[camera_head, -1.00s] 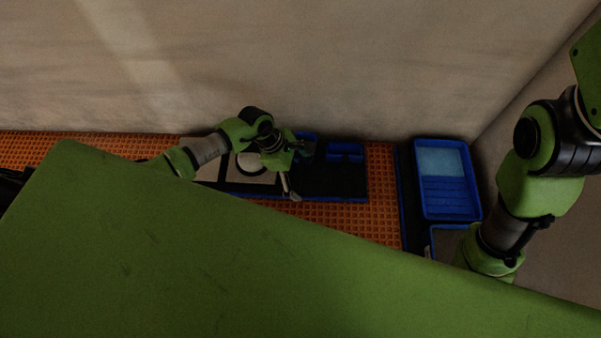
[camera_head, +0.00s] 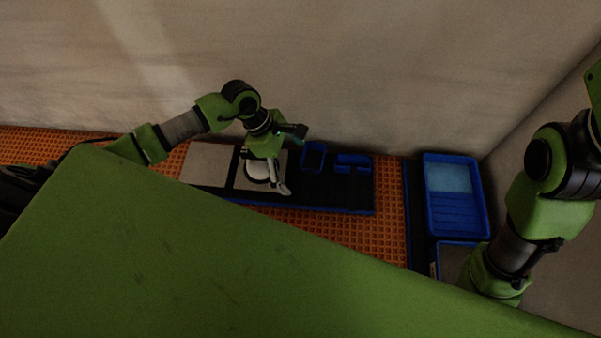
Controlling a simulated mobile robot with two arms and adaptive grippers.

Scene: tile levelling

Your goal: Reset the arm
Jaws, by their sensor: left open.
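My left arm (camera_head: 183,126) comes in from the left, bent at a raised elbow. My left gripper (camera_head: 273,179) points down over the blue-edged black tray (camera_head: 327,201) and is open, with nothing visible between its fingers. A pale tile (camera_head: 240,181) with a round white shape lies beneath and beside the gripper; I cannot tell whether they touch. My right arm (camera_head: 511,245) comes down at the right edge; its gripper is hidden behind my green body.
A pale slab (camera_head: 207,164) lies at the tray's left end. Small blue bins (camera_head: 313,156) stand on its right part. A blue crate (camera_head: 456,212) and another container (camera_head: 452,262) stand at the right. Orange grating (camera_head: 390,190) lies around the tray; a wall (camera_head: 400,70) rises behind.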

